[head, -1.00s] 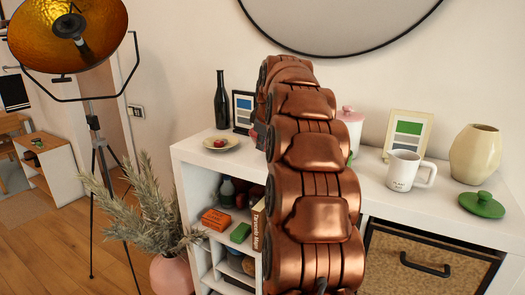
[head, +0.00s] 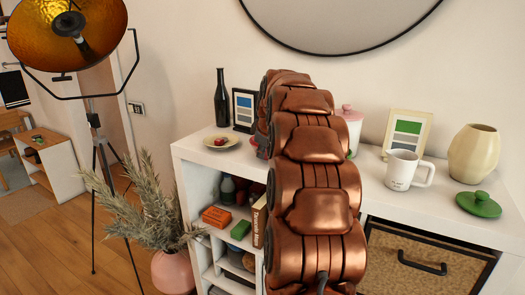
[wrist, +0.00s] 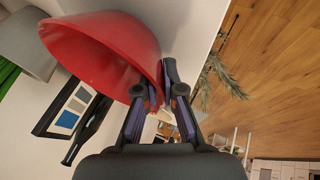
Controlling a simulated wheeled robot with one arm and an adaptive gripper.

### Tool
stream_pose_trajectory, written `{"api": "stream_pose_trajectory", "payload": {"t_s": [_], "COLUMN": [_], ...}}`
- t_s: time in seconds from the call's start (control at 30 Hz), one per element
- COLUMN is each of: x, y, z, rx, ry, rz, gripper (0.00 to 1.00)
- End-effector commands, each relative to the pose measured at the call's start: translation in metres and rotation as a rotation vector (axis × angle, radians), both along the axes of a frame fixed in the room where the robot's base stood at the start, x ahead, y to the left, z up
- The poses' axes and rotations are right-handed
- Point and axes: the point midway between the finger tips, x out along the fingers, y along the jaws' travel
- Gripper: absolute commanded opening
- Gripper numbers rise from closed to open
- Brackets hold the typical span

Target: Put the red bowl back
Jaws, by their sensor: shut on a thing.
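The red bowl (wrist: 105,50) shows large and tilted at the upper left of the wrist view. My gripper (wrist: 160,95) is shut on its rim, with one finger on each side of the wall. The bowl appears held clear of the white surface behind it; the gap cannot be judged.
The white shelf top (head: 370,190) carries a dark bottle (head: 221,98), a picture frame (head: 244,108), a plate (head: 219,142), a white mug (head: 402,170), a green lid (head: 479,204) and a cream vase (head: 474,153). Cubbies below hold books and small items. A plant stands left.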

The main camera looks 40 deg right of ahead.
Motion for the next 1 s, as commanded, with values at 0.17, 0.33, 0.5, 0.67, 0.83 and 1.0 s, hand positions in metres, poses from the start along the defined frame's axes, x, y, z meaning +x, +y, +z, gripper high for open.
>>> {"api": "stream_pose_trajectory", "payload": {"t_s": [0.17,0.33,0.5,0.67,0.83,1.0], "x": [0.000,0.000,0.000,0.000,0.000,-0.010], "y": [0.000,0.000,0.000,0.000,0.000,0.006], "z": [-0.002,-0.001,-0.002,-0.002,0.002,0.019], "rx": [-0.001,-0.001,-0.001,-0.001,-0.001,-0.002], "ry": [-0.001,-0.001,-0.001,-0.001,-0.001,-0.006], "rz": [0.000,0.000,0.000,0.000,0.000,0.001], "gripper": [0.00,0.20,0.31,0.31,0.31,0.31]}}
